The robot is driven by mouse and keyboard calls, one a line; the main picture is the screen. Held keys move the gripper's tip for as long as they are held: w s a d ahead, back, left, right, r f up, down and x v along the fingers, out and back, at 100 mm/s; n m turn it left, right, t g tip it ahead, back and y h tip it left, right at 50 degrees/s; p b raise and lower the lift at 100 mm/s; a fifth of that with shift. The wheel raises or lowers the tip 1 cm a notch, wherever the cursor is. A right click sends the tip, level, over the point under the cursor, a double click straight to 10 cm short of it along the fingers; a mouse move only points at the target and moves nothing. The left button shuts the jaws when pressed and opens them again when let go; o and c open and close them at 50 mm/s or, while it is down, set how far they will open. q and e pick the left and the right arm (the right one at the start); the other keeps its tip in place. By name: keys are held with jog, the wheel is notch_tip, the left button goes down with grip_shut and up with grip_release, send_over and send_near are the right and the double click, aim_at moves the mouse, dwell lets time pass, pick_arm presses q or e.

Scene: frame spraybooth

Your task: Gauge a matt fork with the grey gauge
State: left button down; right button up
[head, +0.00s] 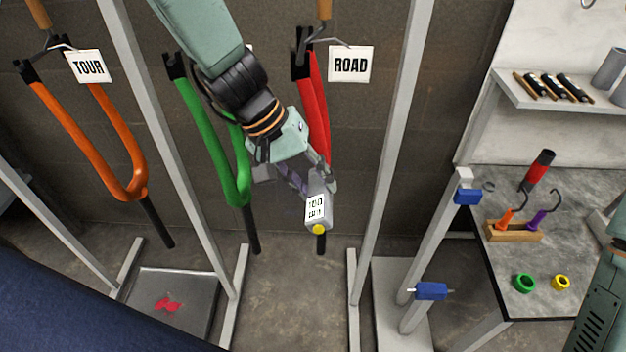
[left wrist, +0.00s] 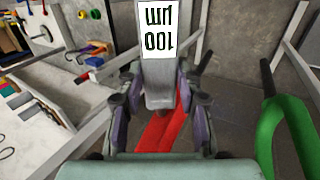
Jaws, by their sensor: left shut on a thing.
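My left gripper (head: 318,184) is shut on the grey gauge (head: 327,200). The gauge has a white display reading 100 µm and a yellow end. In the left wrist view the gauge (left wrist: 158,85) sits between the fingers. A red fork (head: 311,95) hangs behind the gripper by the ROAD tag; its lower part is mostly hidden. The gauge overlaps it in the head view, and I cannot tell whether they touch. A green fork (head: 200,125) hangs to its left, partly behind my arm. An orange fork (head: 75,125) hangs by the TOUR tag. Which fork is matt is unclear.
Grey upright posts (head: 390,140) stand between and beside the forks. A stand with blue clamps (head: 431,291) is right of them. A grey bench (head: 570,210) holds a wooden block with hooks and green and yellow rings. A tray with a red patch (head: 205,290) lies on the floor.

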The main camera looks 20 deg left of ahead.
aim_at(316, 226)
dwell(0.5)
pick_arm(q)
jog(key=shift+s+d+f+b, duration=0.1)
jog(key=shift+s+d+b, duration=0.05)
jog(key=shift+s+b, duration=0.4)
jog(key=shift+s+d+b, duration=0.3)
jog(key=shift+s+b, duration=0.45)
jog(key=shift+s, duration=0.2)
jog(key=shift+s+d+b, duration=0.25)
jog(key=shift+s+b, duration=0.5)
jog(key=shift+s, duration=0.2)
jog(key=shift+s+d+b, duration=0.2)
jog(key=shift+s+b, duration=0.25)
jog(key=shift+s, duration=0.25)
jog(key=shift+s+d+b, duration=0.2)
jog(key=shift+s+b, duration=0.25)
jog(key=shift+s, duration=0.25)
